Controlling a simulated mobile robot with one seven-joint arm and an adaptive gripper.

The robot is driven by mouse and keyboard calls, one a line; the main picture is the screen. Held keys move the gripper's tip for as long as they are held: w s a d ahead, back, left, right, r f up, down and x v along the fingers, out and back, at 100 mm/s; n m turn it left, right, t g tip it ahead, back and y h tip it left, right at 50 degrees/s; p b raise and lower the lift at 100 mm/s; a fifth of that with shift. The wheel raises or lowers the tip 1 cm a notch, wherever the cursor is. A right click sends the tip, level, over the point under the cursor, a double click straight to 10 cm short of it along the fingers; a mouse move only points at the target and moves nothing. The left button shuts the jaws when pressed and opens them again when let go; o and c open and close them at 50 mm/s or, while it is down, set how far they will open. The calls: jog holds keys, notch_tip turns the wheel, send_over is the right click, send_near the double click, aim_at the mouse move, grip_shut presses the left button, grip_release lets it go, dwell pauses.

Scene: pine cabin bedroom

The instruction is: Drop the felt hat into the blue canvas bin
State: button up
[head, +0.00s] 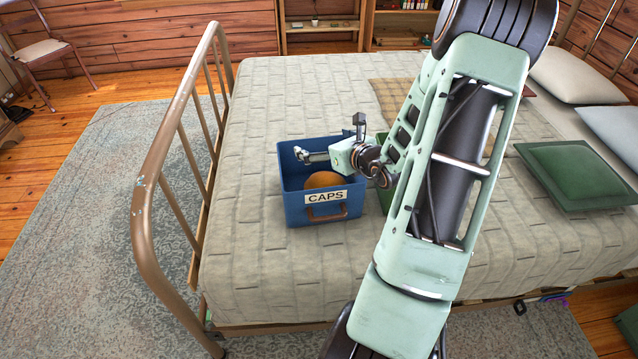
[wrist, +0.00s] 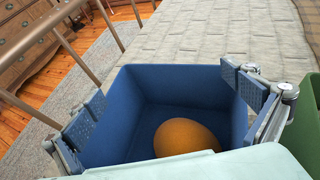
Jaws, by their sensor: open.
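The blue canvas bin (head: 292,203) stands on the bed with a "CAPS" label and a brown handle on its front. It also shows in the wrist view (wrist: 138,85). A rounded orange-brown thing, which looks like the felt hat (head: 322,180), rests inside the bin, and it shows in the wrist view (wrist: 187,136) near the bin's floor. My gripper (head: 303,155) is over the bin, above the hat. In the wrist view its fingers (wrist: 168,98) are wide apart with nothing between them. The hat's lower edge is hidden.
A green bin (wrist: 306,115) stands right beside the blue one, mostly hidden behind my arm in the head view. A green cushion (head: 575,172) and pale pillows (head: 575,75) lie at the right. The metal bed rail (head: 170,190) runs along the left. The quilt left of the bin is clear.

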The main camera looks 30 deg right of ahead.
jog(key=v, duration=1.1)
jog(key=shift+s, duration=0.2)
